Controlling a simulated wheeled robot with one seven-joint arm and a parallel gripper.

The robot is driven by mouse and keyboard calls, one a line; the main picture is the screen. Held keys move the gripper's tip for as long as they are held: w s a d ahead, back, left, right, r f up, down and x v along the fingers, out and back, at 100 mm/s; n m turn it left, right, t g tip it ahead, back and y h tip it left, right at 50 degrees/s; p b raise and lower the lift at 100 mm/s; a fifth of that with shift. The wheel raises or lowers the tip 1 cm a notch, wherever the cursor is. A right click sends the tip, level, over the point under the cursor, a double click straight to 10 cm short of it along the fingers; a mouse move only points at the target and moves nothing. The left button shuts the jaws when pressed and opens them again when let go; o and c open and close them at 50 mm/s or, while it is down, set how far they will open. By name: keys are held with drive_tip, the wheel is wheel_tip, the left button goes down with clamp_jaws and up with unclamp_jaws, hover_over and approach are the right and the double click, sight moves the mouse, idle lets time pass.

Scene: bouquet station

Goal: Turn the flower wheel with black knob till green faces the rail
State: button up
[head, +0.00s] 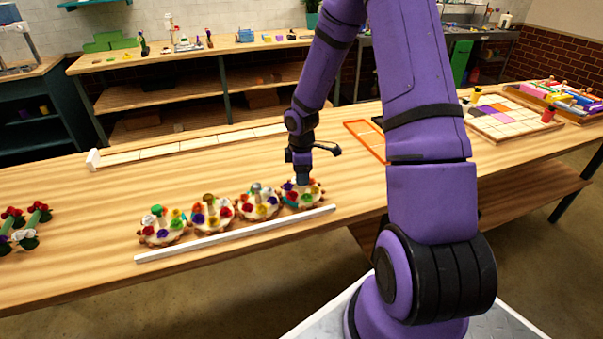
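Several round flower wheels stand in a row on the wooden table, close behind a white rail (235,235). The leftmost wheel (161,230) has a green knob, the one beside it (212,216) a brownish knob, and the third (259,204) a grey knob. My gripper (303,181) points down over the middle of the rightmost wheel (302,195) and hides its knob. No black knob is visible. Red, yellow and purple flowers show around that wheel; which colour faces the rail is too small to tell. The gripper's fingers are too small and covered to read.
A white strip of tiles (190,145) runs behind the wheels. An orange frame (368,133) and a tiled board (508,119) are to the right. The table between wheels and tile strip is clear.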

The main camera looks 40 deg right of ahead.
wheel_tip(320, 180, up, 11)
idle(0.8)
idle(0.4)
drive_tip(key=s+a+r+m+t+h, duration=0.15)
drive_tip(key=s+a+r+m, duration=0.3)
drive_tip(key=s+r, duration=0.5)
drive_tip(key=s+a+r+m+t, duration=0.2)
drive_tip(key=s+a+r+m, duration=0.35)
drive_tip(key=r, duration=0.75)
drive_tip(key=s+a+r+m+t+y, duration=0.1)
drive_tip(key=s+a+r, duration=0.1)
drive_tip(key=s, duration=0.9)
drive_tip(key=shift+s+a+m+t, duration=0.25)
drive_tip(key=shift+a+m+t, duration=0.15)
drive_tip(key=shift+a, duration=0.2)
drive_tip(key=shift+r+y, duration=0.1)
drive_tip(key=shift+y, duration=0.15)
